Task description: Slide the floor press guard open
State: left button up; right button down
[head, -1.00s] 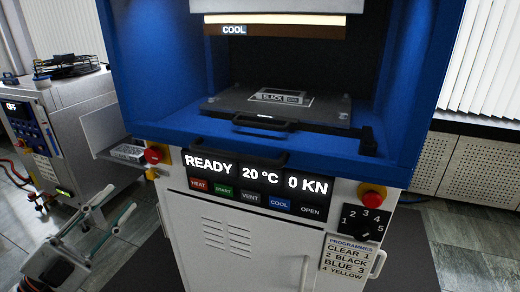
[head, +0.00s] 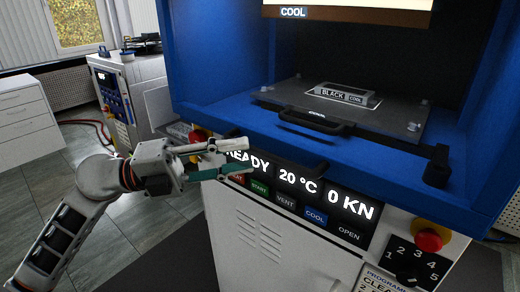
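The floor press (head: 470,190) has a blue frame around an open-fronted chamber. I cannot make out a separate guard panel across the opening. Inside lies a dark plate (head: 400,115) with a front handle (head: 310,122) and a label reading BLACK, COOL. A second dark bar (head: 290,157) shows on the blue front ledge; I cannot tell whether it is a handle or a shadow. My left gripper (head: 249,155) is open and empty, fingers apart, in front of the display and partly covering READY. I cannot tell whether it touches the press. My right gripper is out of view.
Red stop buttons sit at the left (head: 197,136) and right (head: 430,238) of the press front. A programme dial (head: 408,272) is at lower right. A smaller machine (head: 125,95) stands behind my arm. A white drawer cabinet (head: 25,118) stands far left, with open floor before it.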

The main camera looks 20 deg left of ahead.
aim_at(258, 149)
pick_arm(q)
jog(key=x, duration=0.3)
jog(key=shift+w+d+r+p, duration=0.1)
jog(key=shift+d+r+p, duration=0.05)
jog(key=shift+d+p, duration=0.15)
jog(key=shift+w+d, duration=0.2)
jog(key=shift+d, duration=0.05)
grip_shut()
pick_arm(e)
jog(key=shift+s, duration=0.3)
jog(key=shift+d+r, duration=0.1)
